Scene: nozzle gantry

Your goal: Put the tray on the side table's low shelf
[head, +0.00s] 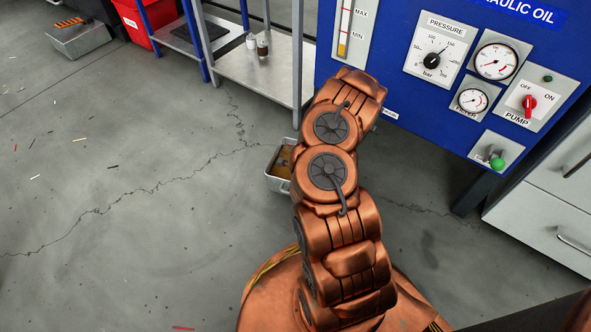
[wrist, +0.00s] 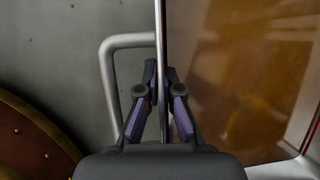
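The tray (head: 272,183) is a grey metal pan with brown-amber liquid in it, low by the floor beside my arm, which hides part of it. In the wrist view its thin wall (wrist: 162,25) runs upright between the fingers of my gripper (wrist: 161,78), with the liquid to the right and a bar handle (wrist: 107,75) to the left. The fingers are closed in on both sides of the wall. My gripper is hidden in the head view. A grey metal table with a low shelf (head: 247,80), seemingly the side table, stands behind; small bottles (head: 258,45) are on that shelf.
A blue hydraulic panel (head: 400,110) stands at right, with grey drawers (head: 550,200) beside it. A blue-post rack (head: 195,35), a red bin (head: 135,20) and another grey container (head: 80,42) are at the back left. The cracked floor at left is mostly clear, with small scraps.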

